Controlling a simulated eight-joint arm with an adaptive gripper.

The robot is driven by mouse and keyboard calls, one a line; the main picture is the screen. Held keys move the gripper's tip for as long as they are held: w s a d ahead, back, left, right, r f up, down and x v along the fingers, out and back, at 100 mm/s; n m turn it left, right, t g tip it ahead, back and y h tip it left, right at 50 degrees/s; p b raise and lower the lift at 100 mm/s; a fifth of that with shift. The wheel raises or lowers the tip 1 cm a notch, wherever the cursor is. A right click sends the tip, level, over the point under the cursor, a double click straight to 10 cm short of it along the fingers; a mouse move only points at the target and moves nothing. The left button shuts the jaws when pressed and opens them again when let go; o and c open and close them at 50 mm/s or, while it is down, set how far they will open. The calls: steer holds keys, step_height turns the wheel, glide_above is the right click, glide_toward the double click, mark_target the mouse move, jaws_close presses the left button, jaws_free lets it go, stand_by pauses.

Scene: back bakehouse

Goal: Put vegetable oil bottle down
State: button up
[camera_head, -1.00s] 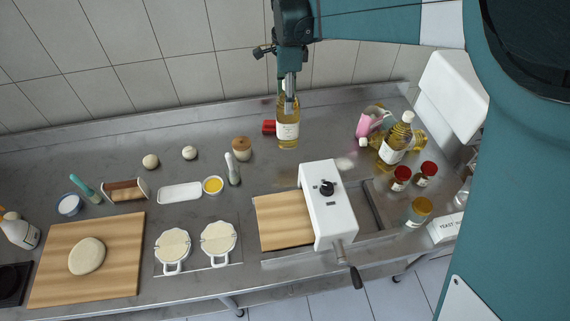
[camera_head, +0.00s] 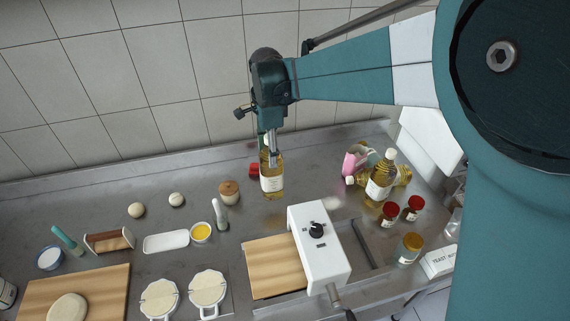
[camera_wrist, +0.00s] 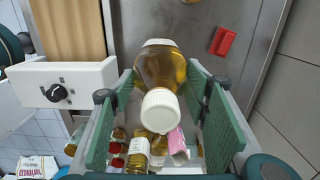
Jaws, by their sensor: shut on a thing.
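The vegetable oil bottle (camera_head: 272,181) has golden oil, a white label and a white cap. It is upright at the back middle of the steel counter in the head view. My gripper (camera_head: 272,158) is shut on its upper part from above. In the wrist view the bottle (camera_wrist: 161,72) is between the two green finger pads of my gripper (camera_wrist: 165,118), cap toward the camera. Whether its base touches the counter is hard to tell. A second, similar oil bottle (camera_head: 379,182) stands at the right, with another bottle lying behind it.
A red object (camera_head: 254,170) is just left of the held bottle. A white machine with a crank (camera_head: 318,247) stands in front. A wooden jar (camera_head: 229,192) and a pestle-like tool (camera_head: 219,213) are left. Red-lidded jars (camera_head: 389,213) are right. Bare counter (camera_head: 315,180) lies right of the bottle.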

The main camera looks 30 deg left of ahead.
mark_target(271, 170)
steer(key=shift+f, duration=2.15)
steer(key=shift+f, duration=2.05)
steer(key=o, duration=1.7)
steer(key=shift+o, duration=0.2)
step_height(271, 170, up, 12)
